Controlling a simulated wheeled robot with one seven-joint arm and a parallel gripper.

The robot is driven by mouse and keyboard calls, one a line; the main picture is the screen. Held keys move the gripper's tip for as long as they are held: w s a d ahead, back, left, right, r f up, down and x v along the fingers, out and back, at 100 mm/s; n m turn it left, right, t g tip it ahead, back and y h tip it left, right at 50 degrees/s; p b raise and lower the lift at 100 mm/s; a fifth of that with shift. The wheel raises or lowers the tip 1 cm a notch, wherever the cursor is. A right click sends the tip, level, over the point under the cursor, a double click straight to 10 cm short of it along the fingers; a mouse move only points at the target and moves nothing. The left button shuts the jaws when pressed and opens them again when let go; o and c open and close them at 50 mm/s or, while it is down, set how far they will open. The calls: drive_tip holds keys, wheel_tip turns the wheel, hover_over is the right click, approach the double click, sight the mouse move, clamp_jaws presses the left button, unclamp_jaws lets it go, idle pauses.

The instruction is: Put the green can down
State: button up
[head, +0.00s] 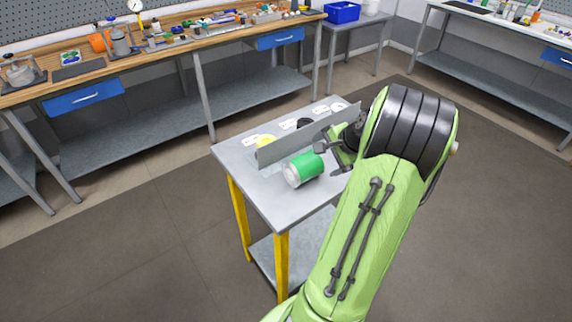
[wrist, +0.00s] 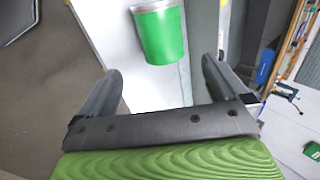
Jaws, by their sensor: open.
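The green can (head: 305,166) lies on its side on the small grey table (head: 262,190), its pale end toward the lower left. In the wrist view the can (wrist: 160,33) is just beyond my fingertips, roughly centred between them and apart from both. My gripper (head: 332,158) is open and empty, to the right of the can and low over the table. Both fingers also show in the wrist view (wrist: 162,72), spread wide with bare tabletop between them. The arm hides part of the table's right side.
A grey upright divider (head: 300,134) runs along the table behind the can. Behind it are white labels and round yellow, black and white items. A long workbench (head: 190,48) with tools and blue drawers stands at the back. The tabletop left and front of the can is clear.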

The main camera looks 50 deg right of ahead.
sight(308, 164)
drive_tip(key=b+x, duration=0.1)
drive_tip(key=x, duration=1.3)
drive_tip(key=shift+w+a+f, duration=0.15)
drive_tip(key=shift+w+f, duration=0.15)
drive_tip(key=shift+s+a, duration=0.1)
drive_tip(key=shift+c, duration=0.3)
drive_tip(key=shift+r, duration=0.15)
drive_tip(key=c, duration=1.3)
